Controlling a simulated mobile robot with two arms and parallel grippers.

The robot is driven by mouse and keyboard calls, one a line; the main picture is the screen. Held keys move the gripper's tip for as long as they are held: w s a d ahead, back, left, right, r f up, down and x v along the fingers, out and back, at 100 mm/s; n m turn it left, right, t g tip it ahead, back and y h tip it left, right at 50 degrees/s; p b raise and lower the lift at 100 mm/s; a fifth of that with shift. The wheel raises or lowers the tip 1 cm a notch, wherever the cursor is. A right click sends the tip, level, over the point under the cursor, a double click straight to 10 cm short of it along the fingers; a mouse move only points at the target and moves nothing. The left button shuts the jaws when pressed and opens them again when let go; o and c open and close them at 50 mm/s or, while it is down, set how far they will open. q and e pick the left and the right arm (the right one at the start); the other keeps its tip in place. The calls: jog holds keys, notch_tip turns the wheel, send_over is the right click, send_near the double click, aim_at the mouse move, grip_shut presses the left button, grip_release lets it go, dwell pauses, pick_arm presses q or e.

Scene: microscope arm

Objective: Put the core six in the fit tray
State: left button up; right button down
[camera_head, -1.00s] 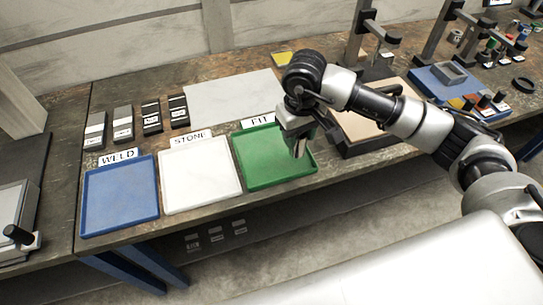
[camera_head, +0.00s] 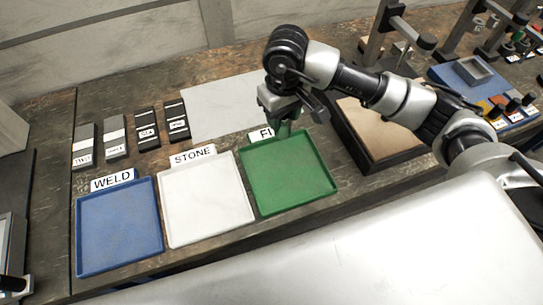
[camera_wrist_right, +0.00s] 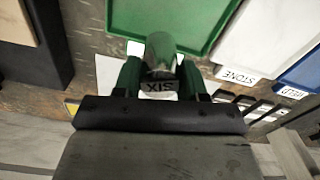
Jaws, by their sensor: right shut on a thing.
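The core six (camera_wrist_right: 160,55) is a short grey cylinder with a label reading SIX. In the wrist view it sits between the green fingers of my right gripper (camera_wrist_right: 159,74), which is shut on it. The fit tray (camera_head: 290,175) is green, shallow and empty, at the right end of the tray row; it also shows in the wrist view (camera_wrist_right: 165,12). In the head view my right gripper (camera_head: 286,128) is at the tray's back edge and covers part of the FIT label. The core is hidden there. My left gripper is not in view.
The white STONE tray (camera_head: 208,205) and blue WELD tray (camera_head: 120,228) stand to the left, both empty. Several dark and grey labelled blocks (camera_head: 146,130) lie behind them. A pale sheet (camera_head: 225,105) lies behind the gripper. A dark-framed board (camera_head: 375,130) is to the right.

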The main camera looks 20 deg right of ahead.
jog(key=s+a+f+p, duration=0.1)
jog(key=s+a+f, duration=0.1)
jog(key=s, duration=0.1)
jog(key=s+a+f+p, duration=0.1)
jog(key=s+a+f, duration=0.1)
jog(key=a+f, duration=0.1)
jog(key=shift+s+a+f+p, duration=0.1)
jog(key=shift+s+a+p, duration=0.05)
jog(key=shift+s+p, duration=0.2)
notch_tip(320, 180, down, 3)
jog(key=shift+f+p, duration=0.1)
jog(key=shift+p, duration=0.25)
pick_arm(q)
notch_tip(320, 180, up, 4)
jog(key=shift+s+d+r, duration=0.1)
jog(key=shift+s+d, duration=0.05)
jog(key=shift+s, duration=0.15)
pick_arm(e)
jog(key=shift+f, duration=0.1)
jog(key=c, duration=1.1)
grip_release()
jog(key=shift+f, duration=0.1)
jog(key=o, duration=0.5)
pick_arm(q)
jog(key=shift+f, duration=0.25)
